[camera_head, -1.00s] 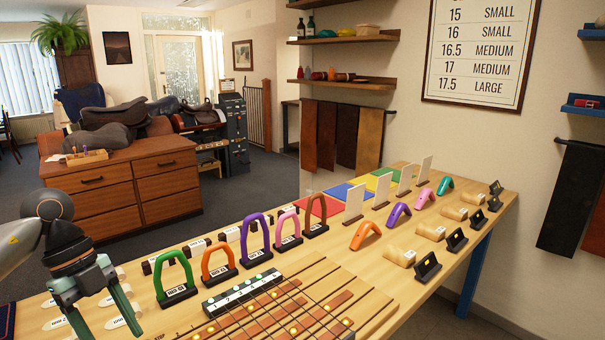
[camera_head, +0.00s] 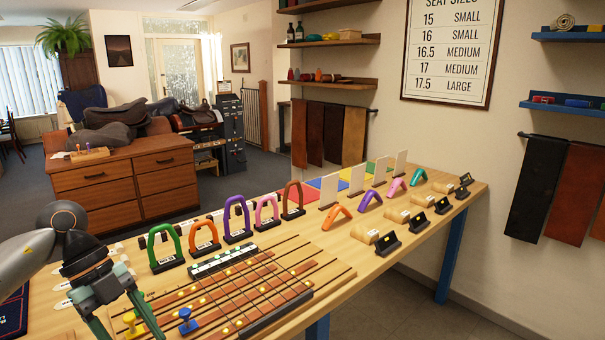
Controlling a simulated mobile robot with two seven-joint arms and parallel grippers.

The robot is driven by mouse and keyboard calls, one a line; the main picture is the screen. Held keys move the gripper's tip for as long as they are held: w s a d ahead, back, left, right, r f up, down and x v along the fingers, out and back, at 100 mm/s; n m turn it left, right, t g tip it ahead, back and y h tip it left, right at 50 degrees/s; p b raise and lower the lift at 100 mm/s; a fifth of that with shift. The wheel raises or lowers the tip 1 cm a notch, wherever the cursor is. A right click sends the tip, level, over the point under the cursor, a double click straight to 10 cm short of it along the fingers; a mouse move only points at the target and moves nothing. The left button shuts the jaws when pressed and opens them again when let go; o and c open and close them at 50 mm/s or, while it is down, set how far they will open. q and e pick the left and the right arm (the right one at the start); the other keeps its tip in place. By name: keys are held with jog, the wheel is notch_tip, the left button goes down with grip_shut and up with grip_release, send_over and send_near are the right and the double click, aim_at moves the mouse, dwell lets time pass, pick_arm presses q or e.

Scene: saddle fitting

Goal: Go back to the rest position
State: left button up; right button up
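My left gripper (camera_head: 132,325) comes in from the lower left above the near-left end of the wooden table (camera_head: 432,192). The fingertips run close to the bottom edge of the picture. A yellow peg (camera_head: 130,321) shows close by the fingers, and a blue peg (camera_head: 187,320) stands to the right. I cannot tell whether a finger touches the yellow peg. My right gripper is not in this view.
A slotted wooden board (camera_head: 262,322) lies right of the gripper. Behind it stand several coloured arches, among them a green one (camera_head: 150,246) and a purple one (camera_head: 228,218). Orange (camera_head: 337,217) and other curved pieces, white cards and black stands fill the right side.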

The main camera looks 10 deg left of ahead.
pick_arm(q)
jog(key=w+d+f+n+t+h, duration=0.15)
jog(key=d+t+h, duration=0.25)
jog(key=d+h, duration=0.5)
jog(key=w+d+f+n+t+h, duration=0.15)
jog(key=d+t+h, duration=0.3)
jog(key=d, duration=0.85)
jog(key=a+f+n+t+y, duration=0.3)
jog(key=f+n+t+y, duration=0.2)
jog(key=f+n+y, duration=0.15)
jog(key=a+f+n+t+y, duration=0.35)
jog(key=f+n+y, duration=0.25)
jog(key=f+n, duration=0.2)
jog(key=s+a+f+n+g+y, duration=0.1)
jog(key=s+f+n+g+y, duration=0.2)
jog(key=s+f, duration=1)
notch_tip(320, 180, down, 3)
jog(key=g+y, duration=0.1)
jog(key=g, duration=0.2)
jog(key=shift+s+a, duration=0.2)
jog(key=shift+s, duration=0.2)
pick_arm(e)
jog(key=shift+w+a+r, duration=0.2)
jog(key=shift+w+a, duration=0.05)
